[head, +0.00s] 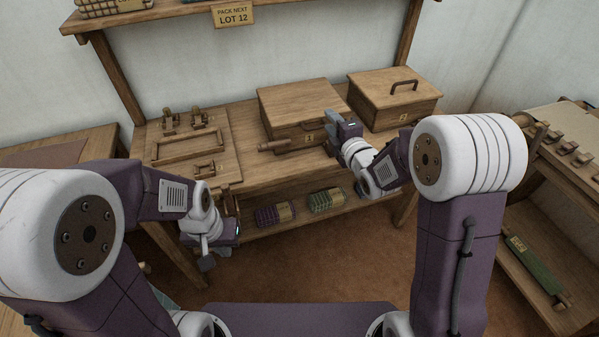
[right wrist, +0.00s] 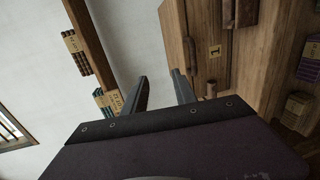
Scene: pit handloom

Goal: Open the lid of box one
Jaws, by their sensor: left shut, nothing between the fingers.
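Box one (head: 296,103), a wooden box with a flat lid and a small "1" label on its front, stands on the table with its lid down. In the right wrist view, its label side (right wrist: 203,62) shows beyond the fingers. My right gripper (head: 331,132) is at the front right corner of box one. Its two fingers (right wrist: 163,86) are apart with nothing between them; whether either touches the box cannot be told. My left gripper (head: 206,262) is shut and empty, low in front of the table, away from the box.
Box two (head: 391,99), with a handle on its lid, stands right of box one. A wooden tool (head: 288,146) lies in front of box one. A wooden frame board (head: 155,175) lies at left. Bundles (head: 275,215) sit on the lower shelf. A wall shelf (head: 165,12) hangs above.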

